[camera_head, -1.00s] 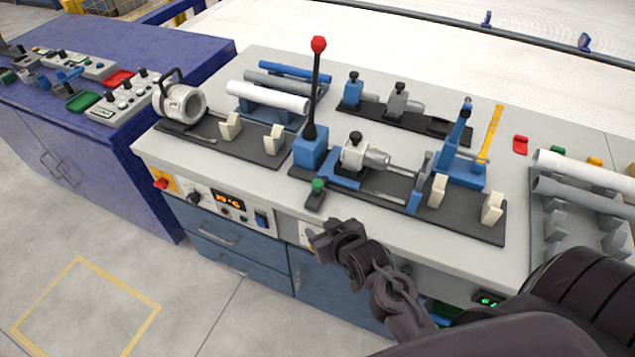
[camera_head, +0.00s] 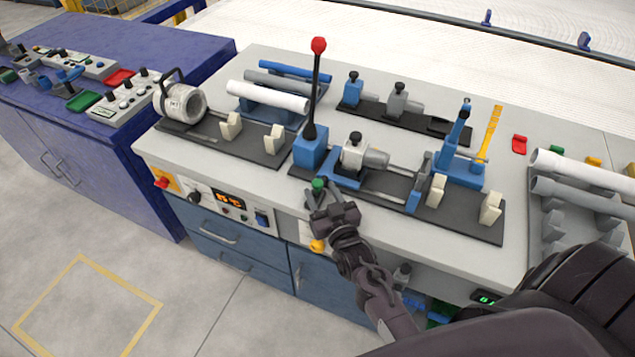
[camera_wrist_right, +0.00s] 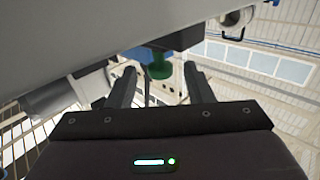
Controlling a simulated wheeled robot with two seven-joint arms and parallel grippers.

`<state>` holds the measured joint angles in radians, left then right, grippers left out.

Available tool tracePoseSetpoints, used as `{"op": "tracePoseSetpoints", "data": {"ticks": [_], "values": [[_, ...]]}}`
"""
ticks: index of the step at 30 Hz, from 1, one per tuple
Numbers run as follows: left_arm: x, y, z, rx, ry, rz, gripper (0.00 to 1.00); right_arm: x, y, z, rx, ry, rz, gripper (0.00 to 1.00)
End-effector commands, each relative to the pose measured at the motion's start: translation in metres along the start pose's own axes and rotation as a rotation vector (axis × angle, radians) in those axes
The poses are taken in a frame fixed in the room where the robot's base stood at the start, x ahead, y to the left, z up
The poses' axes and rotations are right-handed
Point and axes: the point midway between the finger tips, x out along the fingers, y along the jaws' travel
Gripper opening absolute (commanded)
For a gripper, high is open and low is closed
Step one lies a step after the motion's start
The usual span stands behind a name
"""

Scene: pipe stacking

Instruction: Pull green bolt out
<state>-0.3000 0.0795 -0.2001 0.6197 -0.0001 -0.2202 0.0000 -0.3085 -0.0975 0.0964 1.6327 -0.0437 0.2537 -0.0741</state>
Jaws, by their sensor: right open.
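The green bolt (camera_head: 319,183) has a round green head and sits at the front edge of the workbench, by the blue lever block (camera_head: 310,150). My right gripper (camera_head: 328,192) is open at the bolt, its fingers pointing towards the bench. In the right wrist view the green bolt (camera_wrist_right: 159,68) stands between the two spread fingers (camera_wrist_right: 160,72), with a gap on each side. The bolt's lower part is partly hidden by the gripper in the head view. My left gripper is not in view.
A tall lever with a red knob (camera_head: 318,45) rises behind the bolt. A clamp fixture with cream blocks (camera_head: 490,207) lies to the right. The control panel (camera_head: 228,205) is on the bench front, left of my arm.

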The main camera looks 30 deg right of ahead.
Motion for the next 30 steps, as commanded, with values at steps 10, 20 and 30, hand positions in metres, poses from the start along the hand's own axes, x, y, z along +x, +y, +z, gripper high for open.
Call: {"op": "tracePoseSetpoints", "data": {"ticks": [10,20,30], "values": [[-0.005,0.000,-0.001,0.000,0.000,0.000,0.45,0.034,0.000,0.000,0.000,-0.001,0.000,0.47],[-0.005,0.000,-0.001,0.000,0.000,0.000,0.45,0.034,0.000,0.000,0.000,-0.002,-0.001,0.36],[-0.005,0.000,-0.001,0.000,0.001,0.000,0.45,0.034,0.000,0.000,0.000,-0.002,-0.001,0.00]]}}
